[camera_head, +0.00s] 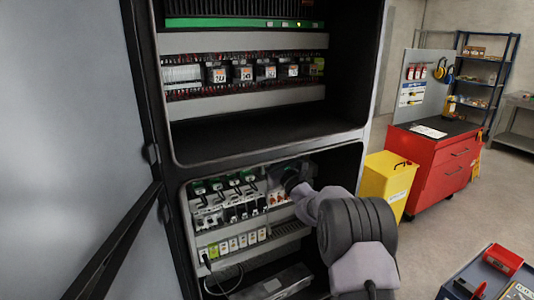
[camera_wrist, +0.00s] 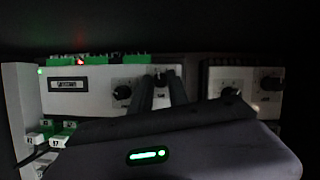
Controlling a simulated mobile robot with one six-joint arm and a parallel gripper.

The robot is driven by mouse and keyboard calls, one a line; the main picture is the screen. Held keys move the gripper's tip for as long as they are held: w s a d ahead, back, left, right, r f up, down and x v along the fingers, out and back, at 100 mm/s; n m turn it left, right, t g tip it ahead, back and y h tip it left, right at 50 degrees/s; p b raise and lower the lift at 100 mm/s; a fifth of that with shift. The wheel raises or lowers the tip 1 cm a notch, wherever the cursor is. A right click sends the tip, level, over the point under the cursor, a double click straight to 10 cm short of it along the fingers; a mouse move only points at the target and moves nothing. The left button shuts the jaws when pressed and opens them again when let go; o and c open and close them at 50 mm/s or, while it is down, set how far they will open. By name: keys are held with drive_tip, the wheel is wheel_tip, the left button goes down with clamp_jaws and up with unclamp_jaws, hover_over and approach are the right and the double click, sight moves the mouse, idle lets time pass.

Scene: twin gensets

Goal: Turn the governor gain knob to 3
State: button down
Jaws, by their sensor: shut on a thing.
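In the head view my gripper (camera_head: 299,188) reaches into the upper right of the lower cabinet compartment, and my arm hides the knobs there.
A second pale module (camera_wrist: 246,78) with dark knobs stands to the right. Green terminals and small red and green lights sit on top of the governor. A yellow bin (camera_head: 388,180) and red tool cabinet (camera_head: 440,160) stand outside.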

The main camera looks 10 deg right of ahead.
drive_tip(key=shift+d+r+n+g+y+b, duration=0.1)
drive_tip(key=shift+n+g+y+b, duration=0.55)
drive_tip(key=shift+n, duration=1.1)
drive_tip(key=shift+d+f+n+g+y+b, duration=0.1)
drive_tip(key=shift+n+g+y+b, duration=0.55)
drive_tip(key=shift+n, duration=1.15)
drive_tip(key=shift+r+n+g+y+b, duration=0.1)
drive_tip(key=shift+n+g+y+b, duration=0.45)
drive_tip(key=shift+n, duration=1.2)
drive_tip(key=shift+w+n+b, duration=0.1)
drive_tip(key=shift+n+b, duration=0.2)
drive_tip(key=c, duration=1.3)
unclamp_jaws()
drive_tip(key=v, duration=1.7)
drive_tip(key=shift+s+d+r+p, duration=0.15)
drive_tip(key=shift+s+r+p, duration=0.15)
drive_tip(key=shift+p, duration=0.15)
